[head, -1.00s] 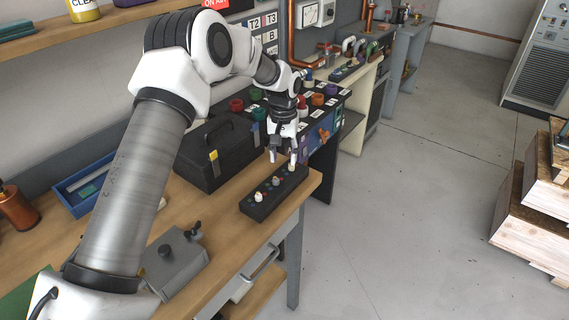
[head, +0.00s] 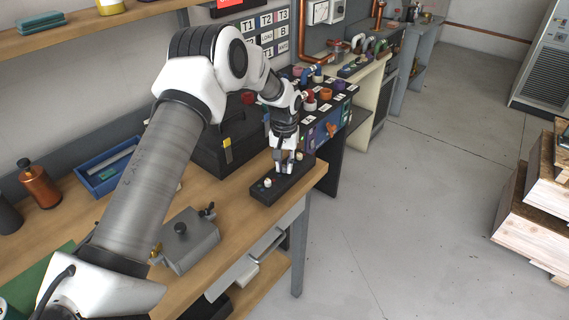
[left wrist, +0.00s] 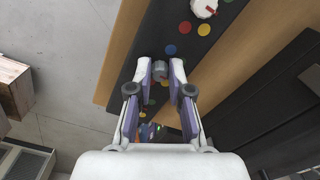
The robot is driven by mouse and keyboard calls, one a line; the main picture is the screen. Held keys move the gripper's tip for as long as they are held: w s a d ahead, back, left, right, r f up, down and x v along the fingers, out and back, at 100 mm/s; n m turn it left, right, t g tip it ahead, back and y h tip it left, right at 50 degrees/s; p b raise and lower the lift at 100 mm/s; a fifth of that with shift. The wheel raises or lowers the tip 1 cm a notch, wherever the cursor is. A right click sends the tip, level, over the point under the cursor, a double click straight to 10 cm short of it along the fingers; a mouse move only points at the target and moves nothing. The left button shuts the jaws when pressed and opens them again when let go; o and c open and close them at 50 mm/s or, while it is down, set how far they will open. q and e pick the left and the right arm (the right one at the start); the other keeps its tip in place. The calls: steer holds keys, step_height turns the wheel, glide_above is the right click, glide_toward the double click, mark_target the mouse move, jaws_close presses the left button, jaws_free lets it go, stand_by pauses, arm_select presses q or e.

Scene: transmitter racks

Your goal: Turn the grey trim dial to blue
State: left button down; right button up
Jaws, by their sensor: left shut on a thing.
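A long black dial box (head: 288,187) lies near the right end of the wooden bench, with a row of small dials on top. My left gripper (head: 284,171) reaches down from above onto the middle dial. In the left wrist view my left gripper (left wrist: 160,72) is shut on the grey trim dial (left wrist: 160,69), with one finger on each side. A blue dot (left wrist: 170,50) shows beside this dial. The fingers hide part of its surroundings, and I cannot tell where its pointer stands. A cream dial (head: 267,183) stands nearer; it also shows in the left wrist view (left wrist: 203,7).
A black case (head: 222,146) stands behind the box. A grey metal box (head: 188,240) with a knob sits nearer on the bench. A blue tray (head: 107,169) lies at the left. The bench ends just right of the dial box, with open floor beyond.

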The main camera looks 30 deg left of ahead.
arm_select(q)
steer(key=shift+n, duration=0.3)
steer(key=n+p, duration=0.2)
steer(key=n, duration=0.1)
steer(key=shift+w+r, duration=0.1)
steer(key=shift+r, duration=0.05)
steer(key=n+p, duration=0.2)
steer(key=n, duration=0.2)
steer(key=shift+w+n, duration=0.1)
steer(key=shift+n, duration=0.3)
steer(key=n+p, duration=0.2)
steer(key=n, duration=0.2)
steer(key=shift+n, duration=0.3)
steer(key=n, duration=0.2)
steer(key=n+p, duration=0.1)
steer(key=n, duration=0.1)
steer(key=shift+f+n, duration=0.2)
steer(key=shift+n, duration=0.2)
steer(key=shift+f, duration=0.1)
